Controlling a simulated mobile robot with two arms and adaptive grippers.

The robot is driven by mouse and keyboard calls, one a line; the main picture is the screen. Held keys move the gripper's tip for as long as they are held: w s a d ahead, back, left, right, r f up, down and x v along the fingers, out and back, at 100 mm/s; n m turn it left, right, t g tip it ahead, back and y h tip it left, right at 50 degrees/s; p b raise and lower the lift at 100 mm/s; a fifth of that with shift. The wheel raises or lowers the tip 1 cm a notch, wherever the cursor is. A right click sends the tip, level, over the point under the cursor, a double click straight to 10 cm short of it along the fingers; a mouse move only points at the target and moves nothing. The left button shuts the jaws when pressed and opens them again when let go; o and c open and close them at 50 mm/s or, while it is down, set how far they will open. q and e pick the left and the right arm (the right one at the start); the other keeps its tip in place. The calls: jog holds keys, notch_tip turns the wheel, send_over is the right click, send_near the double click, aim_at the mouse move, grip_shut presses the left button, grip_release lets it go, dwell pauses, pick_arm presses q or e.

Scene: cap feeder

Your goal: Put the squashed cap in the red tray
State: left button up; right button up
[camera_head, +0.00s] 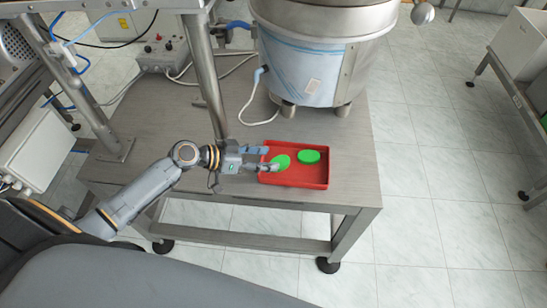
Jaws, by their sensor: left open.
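The red tray (315,172) lies on the grey metal table near its front right part. Two green caps lie in it. The right green cap (309,156) is an oval at the middle of the tray. The left green cap (281,161) lies at the tray's left side, partly hidden by my finger. I cannot tell from this view which of them is squashed. My left gripper (270,158) reaches in from the left, with its fingers open over the tray's left edge, by the left green cap. My right gripper is not in view.
A large steel bowl feeder (325,55) stands on the table (350,190) behind the tray. A steel post (207,75) rises behind my left gripper. A grey control box (163,54) with cables sits at the back left. The table is bare right of the tray.

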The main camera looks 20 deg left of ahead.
pick_arm(q)
jog(key=b+v, duration=0.1)
jog(key=v, duration=0.6)
jog(key=shift+s+a+f, duration=0.1)
jog(key=shift+s+a, duration=0.05)
jog(key=shift+a, duration=0.05)
jog(key=shift+v, duration=0.8)
